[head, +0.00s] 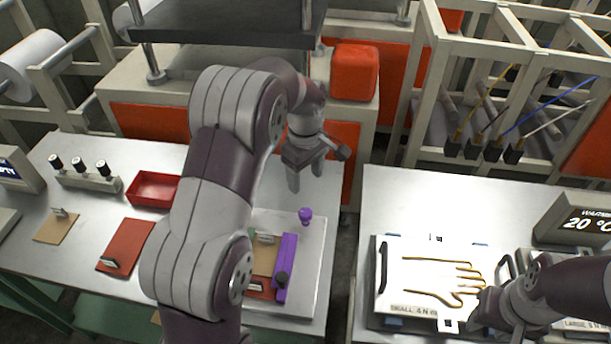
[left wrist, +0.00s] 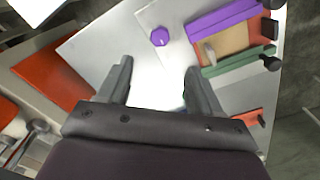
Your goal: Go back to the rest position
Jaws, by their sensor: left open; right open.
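My left gripper (head: 306,180) hangs above the far right part of the left table, fingers apart and nothing between them. It also shows in the left wrist view (left wrist: 157,78), with bare metal tabletop between the fingers. A purple knob (head: 306,215) stands on the pale plate below it, apart from the fingers. My right gripper (head: 482,312) is low over the right table, at the right edge of a white board (head: 390,292) with a gold hand-shaped outline (head: 440,278). Its fingers are small and partly hidden; I see nothing held.
A purple-edged fixture (head: 288,262) holds tan and green pieces. A red tray (head: 153,189), a red sheet (head: 125,246) and a tan sheet (head: 55,226) lie on the left table. A rack with rods (head: 490,110) stands behind the right table. A gap separates the tables.

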